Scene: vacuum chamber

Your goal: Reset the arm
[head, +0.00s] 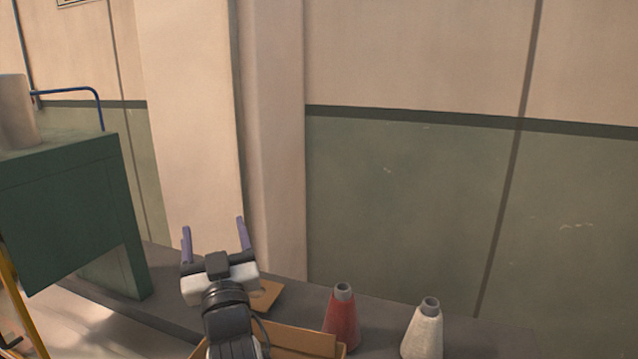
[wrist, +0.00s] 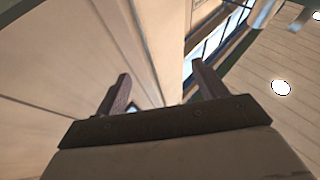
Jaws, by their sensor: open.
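My gripper (head: 214,237) is in the lower middle of the head view, raised above a grey ledge, with its two purple-grey fingers pointing up. The fingers are spread wide apart and nothing is between them. In the wrist view my gripper (wrist: 158,88) also shows open and empty, with the pale wall and upper windows beyond it. My arm rises from the bottom edge of the head view and hides part of the ledge and a cardboard box.
An open cardboard box (head: 298,340) sits below and right of my gripper. A red cone-shaped spool (head: 342,316) and a white one (head: 424,332) stand right of it on the grey ledge (head: 385,308). A green cabinet (head: 60,205) stands left. The wall is behind.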

